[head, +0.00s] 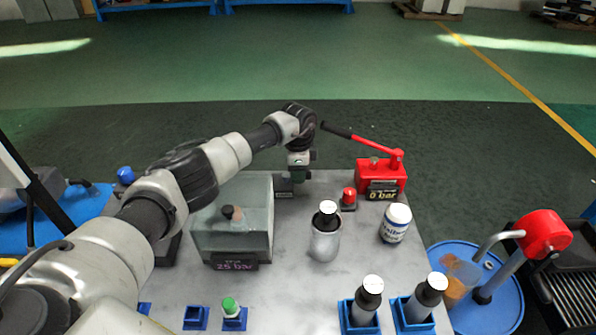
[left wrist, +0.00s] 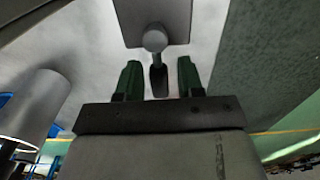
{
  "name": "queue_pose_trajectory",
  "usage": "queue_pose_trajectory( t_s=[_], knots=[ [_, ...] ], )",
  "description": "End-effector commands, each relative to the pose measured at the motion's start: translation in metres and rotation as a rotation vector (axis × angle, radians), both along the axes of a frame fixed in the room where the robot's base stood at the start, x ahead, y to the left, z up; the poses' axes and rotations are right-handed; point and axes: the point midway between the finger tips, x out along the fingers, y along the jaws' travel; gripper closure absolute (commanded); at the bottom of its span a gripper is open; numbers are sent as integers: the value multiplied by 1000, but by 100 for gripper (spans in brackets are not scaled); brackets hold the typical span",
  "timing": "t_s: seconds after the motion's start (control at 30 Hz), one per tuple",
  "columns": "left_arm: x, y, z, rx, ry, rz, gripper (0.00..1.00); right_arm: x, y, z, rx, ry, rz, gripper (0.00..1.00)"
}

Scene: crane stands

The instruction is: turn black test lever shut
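In the left wrist view, a black lever (left wrist: 158,80) hangs from a round grey knob (left wrist: 155,39) on a grey block (left wrist: 165,18). My left gripper (left wrist: 159,66) has its two green fingers apart, one on each side of the lever, with a visible gap on both sides. In the head view, my left gripper (head: 300,160) is at the back of the grey table, beside a dark block (head: 284,190); the lever itself cannot be made out there. My right gripper is not in view.
On the table (head: 290,290), a clear tank (head: 258,215) stands left of my gripper. A red hand pump (head: 381,176) marked 0 bar and a small red-topped piece (head: 348,198) are to the right. A silver cylinder (head: 325,240) and white jar (head: 395,223) stand in front.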

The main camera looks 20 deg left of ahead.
Motion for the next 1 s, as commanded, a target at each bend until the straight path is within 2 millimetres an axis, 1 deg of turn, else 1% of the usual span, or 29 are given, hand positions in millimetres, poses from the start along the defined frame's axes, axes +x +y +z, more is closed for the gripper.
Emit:
queue_pose_trajectory(
  t_s=[0.33,0.47,0.57,1.0],
  knots=[
    [-1,-1,-2,0,2,-9,53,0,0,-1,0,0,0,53],
    [-3,-1,-3,0,2,-70,53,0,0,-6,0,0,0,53],
    [-7,-3,-5,1,2,-182,53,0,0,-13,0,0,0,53],
    [-29,-1,-6,2,4,-865,53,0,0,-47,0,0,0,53]
  ],
)
